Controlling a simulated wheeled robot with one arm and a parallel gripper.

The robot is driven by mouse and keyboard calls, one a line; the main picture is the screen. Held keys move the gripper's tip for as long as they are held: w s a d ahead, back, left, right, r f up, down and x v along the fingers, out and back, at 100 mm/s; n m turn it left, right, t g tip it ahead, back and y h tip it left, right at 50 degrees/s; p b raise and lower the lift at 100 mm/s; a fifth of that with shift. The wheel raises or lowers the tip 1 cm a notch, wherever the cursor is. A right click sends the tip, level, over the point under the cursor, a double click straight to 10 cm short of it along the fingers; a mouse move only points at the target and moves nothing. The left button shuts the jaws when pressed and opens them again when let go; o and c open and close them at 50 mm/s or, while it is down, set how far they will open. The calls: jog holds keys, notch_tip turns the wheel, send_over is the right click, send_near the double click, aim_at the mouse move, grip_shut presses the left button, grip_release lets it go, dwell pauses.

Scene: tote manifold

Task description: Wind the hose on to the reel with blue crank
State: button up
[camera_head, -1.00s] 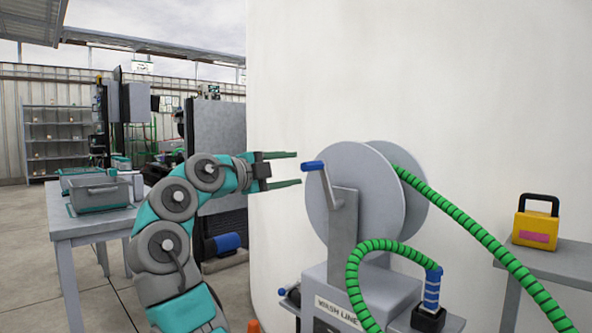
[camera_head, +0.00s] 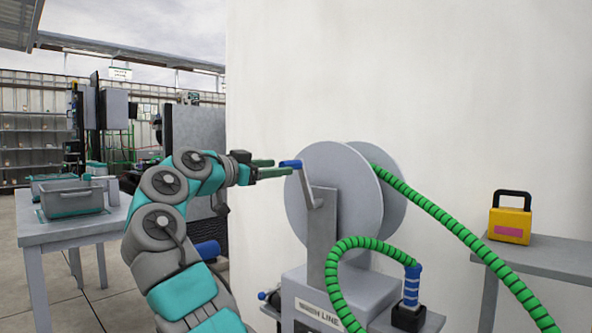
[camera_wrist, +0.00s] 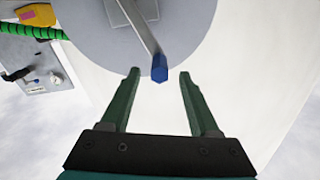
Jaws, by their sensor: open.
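The grey hose reel (camera_head: 335,200) stands on a grey base labelled as a line (camera_head: 320,318). Its crank arm (camera_head: 306,190) ends in a blue handle (camera_head: 291,164), at the upper left of the near disc. My gripper (camera_head: 274,167) is open and points at the handle from the left. In the wrist view the blue handle (camera_wrist: 160,68) lies between and just beyond the open fingertips (camera_wrist: 160,72), with no visible contact. The green ribbed hose (camera_head: 445,217) runs from the top of the reel down to the right. Another green stretch loops in front to a blue-banded end (camera_head: 411,287).
A yellow box with a black handle (camera_head: 510,218) stands on a grey table (camera_head: 550,255) at the right. A grey table (camera_head: 60,232) at the left carries grey bins (camera_head: 72,198). A big pale wall (camera_head: 400,80) is close behind the reel.

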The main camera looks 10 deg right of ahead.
aim_at(296, 166)
jog(key=shift+p+x, duration=0.3)
jog(key=shift+x, duration=3.65)
grip_shut()
